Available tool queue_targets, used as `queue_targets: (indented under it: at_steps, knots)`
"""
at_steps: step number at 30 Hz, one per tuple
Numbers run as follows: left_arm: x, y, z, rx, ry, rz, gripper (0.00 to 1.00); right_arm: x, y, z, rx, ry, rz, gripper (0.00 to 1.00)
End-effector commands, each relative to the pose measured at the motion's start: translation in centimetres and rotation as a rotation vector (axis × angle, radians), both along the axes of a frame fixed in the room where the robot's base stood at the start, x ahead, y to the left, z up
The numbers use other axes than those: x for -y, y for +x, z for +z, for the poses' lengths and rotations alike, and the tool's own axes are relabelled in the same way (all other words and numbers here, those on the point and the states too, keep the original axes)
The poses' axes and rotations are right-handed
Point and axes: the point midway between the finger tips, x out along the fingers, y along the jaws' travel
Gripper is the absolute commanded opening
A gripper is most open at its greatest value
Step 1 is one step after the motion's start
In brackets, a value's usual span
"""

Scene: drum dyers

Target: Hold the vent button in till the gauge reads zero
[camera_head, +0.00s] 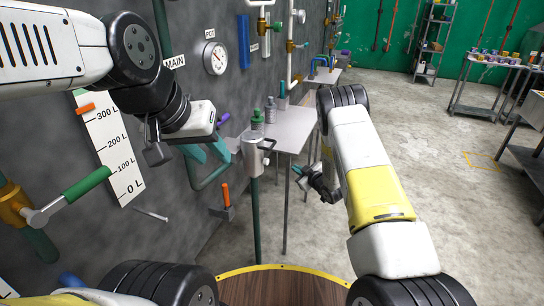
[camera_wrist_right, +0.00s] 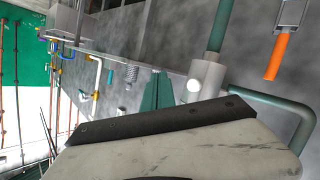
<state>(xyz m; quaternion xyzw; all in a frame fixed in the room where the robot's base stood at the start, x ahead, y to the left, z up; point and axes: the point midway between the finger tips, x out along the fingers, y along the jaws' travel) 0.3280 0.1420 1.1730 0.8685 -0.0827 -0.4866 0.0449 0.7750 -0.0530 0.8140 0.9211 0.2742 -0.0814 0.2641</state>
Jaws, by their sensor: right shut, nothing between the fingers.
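A grey housing (camera_head: 254,143) tops a green post in front of the wall. In the right wrist view the housing (camera_wrist_right: 207,73) shows a white round face (camera_wrist_right: 193,86), which looks like the vent button. My right gripper (camera_head: 302,173) is right of the post, apart from the housing; its green fingers (camera_wrist_right: 157,91) are shut and empty. My left gripper (camera_head: 205,150) is by the wall, left of the housing; its finger opening is unclear.
A small metal table (camera_head: 291,130) with bottles stands behind the housing. An orange handle (camera_head: 225,195) and a bent teal pipe (camera_head: 208,182) are near the post. A level scale (camera_head: 112,150) and a green-handled valve (camera_head: 85,184) are at left.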

Motion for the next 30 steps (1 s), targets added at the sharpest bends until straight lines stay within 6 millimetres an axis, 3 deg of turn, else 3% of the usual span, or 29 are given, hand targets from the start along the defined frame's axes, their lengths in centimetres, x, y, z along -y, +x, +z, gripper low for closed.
queue_targets:
  at_steps: [8, 21, 30]
  knots:
    - [0.0, 0.0, 0.0, 0.000, 0.000, 0.000, 0.36, -0.5, 0.1, 0.0, 0.000, 0.000, 0.000, 0.00]
    - [0.0, 0.0, 0.0, 0.000, 0.000, 0.000, 0.36, -5.9, 1.9, 0.0, 0.000, -0.001, 0.001, 0.00]
    - [0.0, 0.0, 0.0, 0.000, 0.000, 0.000, 0.36, -8.1, 2.7, 0.1, 0.000, -0.001, -0.002, 0.00]
